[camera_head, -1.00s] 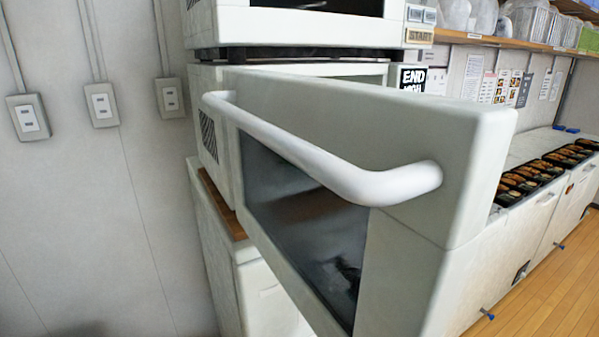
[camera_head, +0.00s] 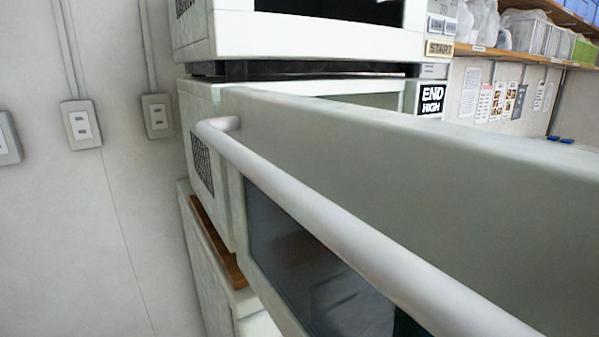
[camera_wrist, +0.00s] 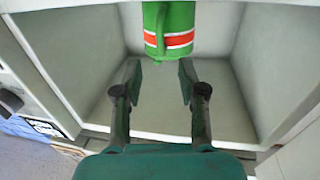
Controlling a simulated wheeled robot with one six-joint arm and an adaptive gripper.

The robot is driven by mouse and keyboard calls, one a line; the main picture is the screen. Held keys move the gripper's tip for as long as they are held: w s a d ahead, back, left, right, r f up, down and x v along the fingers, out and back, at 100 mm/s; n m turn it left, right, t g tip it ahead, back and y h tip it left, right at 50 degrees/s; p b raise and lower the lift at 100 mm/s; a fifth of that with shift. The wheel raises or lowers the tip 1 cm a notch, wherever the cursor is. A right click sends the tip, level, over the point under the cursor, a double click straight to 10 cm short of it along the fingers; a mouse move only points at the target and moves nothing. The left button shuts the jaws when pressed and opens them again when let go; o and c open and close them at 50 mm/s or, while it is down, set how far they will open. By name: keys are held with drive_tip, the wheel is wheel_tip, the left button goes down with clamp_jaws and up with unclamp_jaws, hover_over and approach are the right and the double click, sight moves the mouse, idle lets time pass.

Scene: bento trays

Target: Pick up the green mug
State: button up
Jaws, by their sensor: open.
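The green mug (camera_wrist: 166,15) shows at the top middle of the wrist view, inside a pale box-like compartment (camera_wrist: 215,108). It has a red band with white edges, and its handle faces my gripper. Its upper part is cut off by the frame edge. My gripper (camera_wrist: 159,72) is open, with its two fingers apart at the compartment's opening. The mug lies beyond the fingertips, roughly in line with the gap between them, and nothing is between the fingers. The head view shows neither the mug nor my gripper.
In the head view an open microwave door (camera_head: 390,160) with a long white handle (camera_head: 330,225) fills the front. The microwave body (camera_head: 210,125) stands behind it, with another appliance (camera_head: 300,35) above. Compartment walls flank my gripper on both sides. Wall outlets (camera_head: 82,124) are at left.

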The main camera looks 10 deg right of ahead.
drive_tip(key=shift+w+a+f, duration=0.1)
drive_tip(key=shift+w+a, duration=0.1)
drive_tip(key=shift+w, duration=1.05)
drive_tip(key=shift+w+a, duration=0.2)
drive_tip(key=shift+w, duration=1.05)
drive_tip(key=shift+w+a+f, duration=0.1)
drive_tip(key=shift+w+a, duration=0.1)
drive_tip(key=shift+w, duration=1.05)
clamp_jaws()
drive_tip(key=shift+r, duration=0.15)
